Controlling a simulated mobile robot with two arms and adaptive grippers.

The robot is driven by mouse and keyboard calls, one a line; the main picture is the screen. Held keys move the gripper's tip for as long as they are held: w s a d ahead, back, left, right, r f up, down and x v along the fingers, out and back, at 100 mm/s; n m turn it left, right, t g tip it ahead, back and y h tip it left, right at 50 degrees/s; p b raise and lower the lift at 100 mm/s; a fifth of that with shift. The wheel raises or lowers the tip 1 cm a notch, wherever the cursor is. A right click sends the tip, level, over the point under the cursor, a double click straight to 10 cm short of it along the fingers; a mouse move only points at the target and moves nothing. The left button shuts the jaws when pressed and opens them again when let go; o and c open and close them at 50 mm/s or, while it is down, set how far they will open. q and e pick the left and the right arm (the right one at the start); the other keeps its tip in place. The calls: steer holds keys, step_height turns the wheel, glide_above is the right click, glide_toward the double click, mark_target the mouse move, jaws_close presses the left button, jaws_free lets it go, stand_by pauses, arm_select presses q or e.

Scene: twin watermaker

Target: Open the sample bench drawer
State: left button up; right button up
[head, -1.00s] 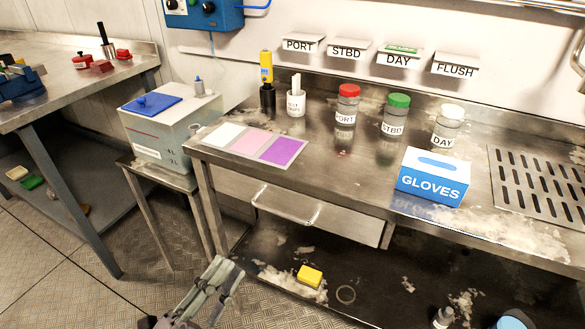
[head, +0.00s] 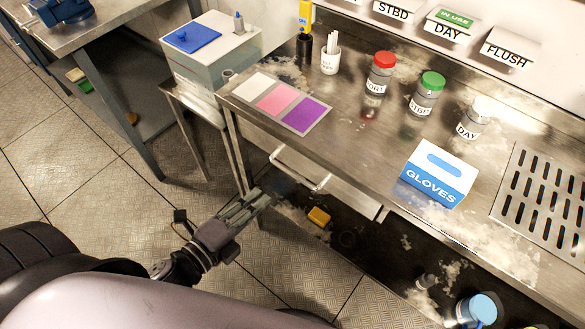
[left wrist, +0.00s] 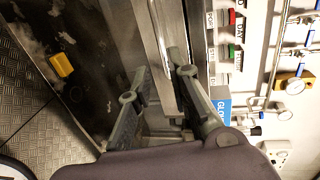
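The sample bench (head: 390,175) is a stained steel bench. Its drawer (head: 350,197) is a steel front under the bench top, left of the middle, and looks closed in the head view. A bright bar handle (head: 299,182) stands out from it. My left gripper (head: 262,194) is below and left of the handle, apart from it in the head view. In the left wrist view my left gripper (left wrist: 158,64) has its fingers spread, with steel edges of the bench showing beyond and between them. I cannot tell there whether the handle lies between the fingers. My right gripper is not in view.
A gloves box (head: 440,172), several lidded jars and a colour card (head: 277,103) stand on the bench. A yellow block (head: 319,216) lies on the lower shelf. A grey tank (head: 205,65) stands on a stand at left. The floor (head: 110,195) left of the bench is clear.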

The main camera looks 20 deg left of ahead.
mark_target(292, 172)
arm_select(q)
steer(key=p+x, duration=0.1)
steer(key=x, duration=1.1)
steer(key=shift+w+p, duration=0.3)
steer(key=shift+w, duration=0.05)
steer(key=shift+c, duration=0.2)
jaws_close()
